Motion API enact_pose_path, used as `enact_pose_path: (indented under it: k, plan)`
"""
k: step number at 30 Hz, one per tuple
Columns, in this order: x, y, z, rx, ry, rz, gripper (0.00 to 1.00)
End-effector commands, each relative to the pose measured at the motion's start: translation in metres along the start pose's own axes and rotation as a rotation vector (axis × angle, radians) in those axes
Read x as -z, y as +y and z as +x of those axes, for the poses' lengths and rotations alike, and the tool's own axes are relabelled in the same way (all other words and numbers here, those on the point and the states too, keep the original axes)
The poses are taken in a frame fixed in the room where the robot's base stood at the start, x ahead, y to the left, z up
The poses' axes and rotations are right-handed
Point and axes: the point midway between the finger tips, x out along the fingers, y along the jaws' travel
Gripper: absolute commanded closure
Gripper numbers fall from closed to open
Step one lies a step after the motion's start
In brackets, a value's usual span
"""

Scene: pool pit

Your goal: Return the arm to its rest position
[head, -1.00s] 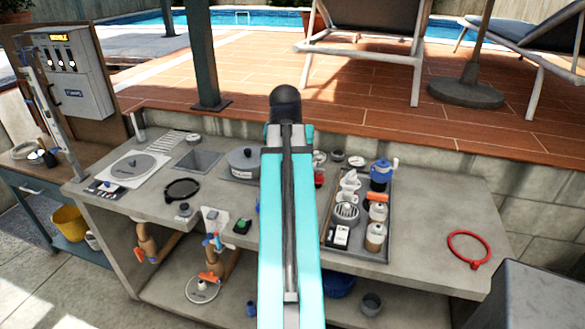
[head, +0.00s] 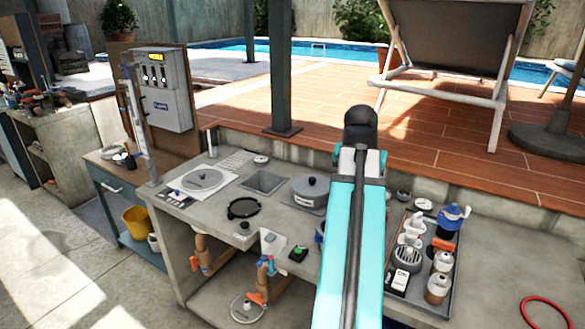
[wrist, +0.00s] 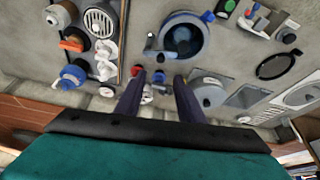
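My arm, a teal link with a dark rounded end, reaches up the middle of the head view over the grey counter (head: 222,225). The arm hides my gripper there. In the wrist view my gripper (wrist: 158,78) has its two dark fingers apart, with nothing held between them. It hangs above the counter, which is seen from above. Small red and white items lie on the counter beyond the fingertips. A blue-rimmed round vessel (wrist: 207,32) sits farther up in the wrist view, apart from the fingers.
A tray (head: 452,292) of several pool parts lies right of my arm. A lidded grey pot (head: 312,192), a black ring (head: 243,208) and a white skimmer lid (head: 203,178) are left of it. A control box (head: 160,90) stands at the back left. A red ring (head: 545,312) lies at right.

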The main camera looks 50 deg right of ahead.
Motion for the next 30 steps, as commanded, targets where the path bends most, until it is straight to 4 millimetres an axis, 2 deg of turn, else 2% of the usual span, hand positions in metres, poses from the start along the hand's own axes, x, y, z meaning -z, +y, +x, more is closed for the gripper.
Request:
enact_pose_path:
  k: [5,8,11,20,26,30]
  plan:
    - [-0.001,-0.002,0.002,0.001,-0.002,-0.004,0.65]
    - [-0.004,-0.013,0.009,0.008,-0.009,-0.023,0.65]
    - [-0.011,-0.031,0.021,0.019,-0.020,-0.058,0.65]
    - [-0.054,-0.121,0.076,0.070,-0.075,-0.229,0.65]
    - [-0.097,-0.182,0.112,0.104,-0.113,-0.352,0.65]
    - [-0.133,-0.221,0.134,0.126,-0.139,-0.438,0.65]
